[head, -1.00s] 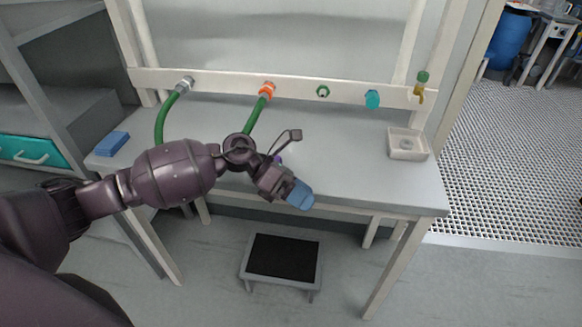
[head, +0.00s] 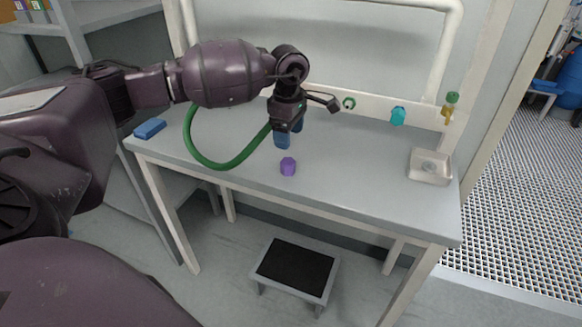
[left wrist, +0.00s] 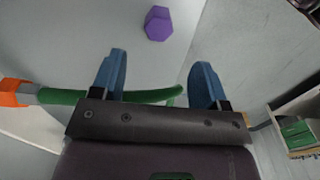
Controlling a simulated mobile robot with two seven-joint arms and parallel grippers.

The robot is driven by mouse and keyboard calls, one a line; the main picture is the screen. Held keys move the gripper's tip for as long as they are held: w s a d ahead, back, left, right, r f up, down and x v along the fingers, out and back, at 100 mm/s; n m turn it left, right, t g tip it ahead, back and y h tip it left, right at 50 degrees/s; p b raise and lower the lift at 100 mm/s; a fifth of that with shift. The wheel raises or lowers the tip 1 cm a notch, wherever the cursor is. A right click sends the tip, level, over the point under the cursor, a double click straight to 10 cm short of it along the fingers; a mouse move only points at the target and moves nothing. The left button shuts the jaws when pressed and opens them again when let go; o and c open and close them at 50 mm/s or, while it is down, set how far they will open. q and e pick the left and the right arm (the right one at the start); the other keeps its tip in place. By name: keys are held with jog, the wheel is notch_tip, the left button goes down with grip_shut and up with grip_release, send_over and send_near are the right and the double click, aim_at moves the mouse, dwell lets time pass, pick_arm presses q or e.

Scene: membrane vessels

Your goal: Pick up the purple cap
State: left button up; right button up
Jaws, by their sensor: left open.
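The purple cap (head: 288,166) stands on the grey bench top, near its front edge. In the left wrist view the purple cap (left wrist: 158,23) lies beyond the fingertips, between their lines and apart from both. My left gripper (head: 289,138) is above the bench, just behind the cap in the head view, with its blue fingers pointing down. In the left wrist view my left gripper (left wrist: 158,70) is open, with nothing held between its fingers. My right gripper is not in view.
A green hose (head: 216,166) loops across the bench left of the cap. A blue block (head: 149,128) lies at the left end and a white tray (head: 430,179) at the right. Teal (head: 398,116) and green (head: 349,103) fittings line the back rail. A step stool (head: 296,270) stands below.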

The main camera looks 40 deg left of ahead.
aim_at(287, 161)
pick_arm(q)
notch_tip(287, 161, down, 4)
jog(key=shift+f, duration=0.25)
jog(key=shift+a+f+b, duration=0.2)
jog(key=shift+f, duration=1.15)
jog(key=shift+a+f+b, duration=0.15)
jog(key=shift+f+b, duration=0.05)
jog(key=shift+f, duration=1.1)
jog(key=c, duration=1.1)
jog(key=shift+r, duration=0.15)
